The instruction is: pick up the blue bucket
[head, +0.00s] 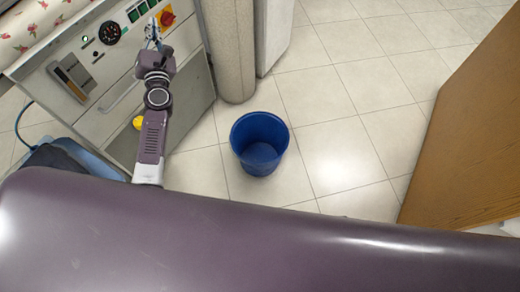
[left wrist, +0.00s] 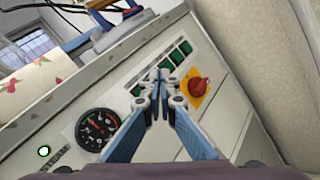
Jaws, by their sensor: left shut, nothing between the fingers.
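The blue bucket (head: 260,143) stands upright on the tiled floor near the middle of the head view. Its open top faces up and it looks empty inside. My left gripper (head: 153,30) is up and to the left of the bucket, in front of the machine's control panel and well apart from the bucket. In the left wrist view the left gripper (left wrist: 160,78) has its fingertips together with nothing between them. The bucket does not show in the left wrist view. My right gripper is not in view.
A grey machine (head: 187,112) with a gauge (left wrist: 97,130) and a red knob (left wrist: 197,86) stands left of the bucket. A round beige column (head: 229,50) rises behind it. A wooden panel (head: 465,135) stands at the right. The floor around the bucket is clear.

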